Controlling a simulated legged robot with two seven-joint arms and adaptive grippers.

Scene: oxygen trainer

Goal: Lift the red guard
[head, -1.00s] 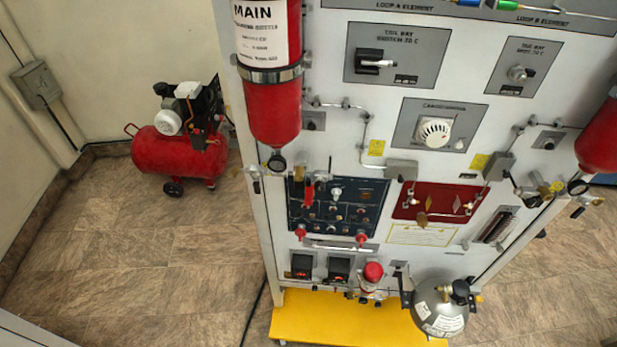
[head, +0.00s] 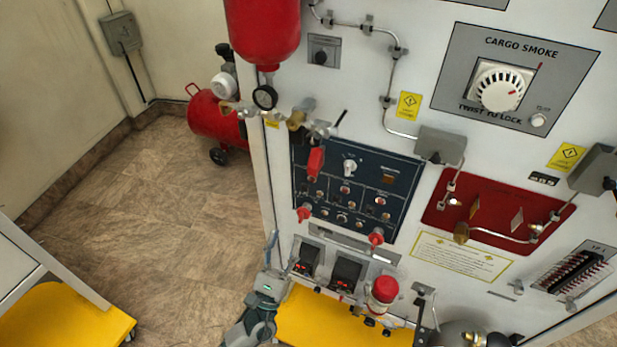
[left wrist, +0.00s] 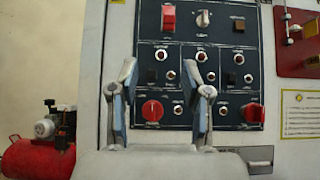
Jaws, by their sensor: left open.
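The red guard (head: 316,160) is a small red cover at the upper left of a dark blue switch panel (head: 400,165). It hangs down against the panel. In the left wrist view the red guard (left wrist: 168,18) is at the top, left of a silver rotary knob (left wrist: 203,18). My left gripper (head: 281,252) is below and left of the panel in the head view, apart from the guard. In the left wrist view its two fingers (left wrist: 163,78) are spread and empty, in front of the panel's lower part. My right gripper is not in view.
Red knobs (head: 304,213) and (head: 376,238) stick out along the panel's lower edge. A gauge (head: 265,97) and valve fittings (head: 298,120) jut out above the guard. A red-topped button (head: 384,290) stands below. A red compressor (head: 212,118) is on the floor behind.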

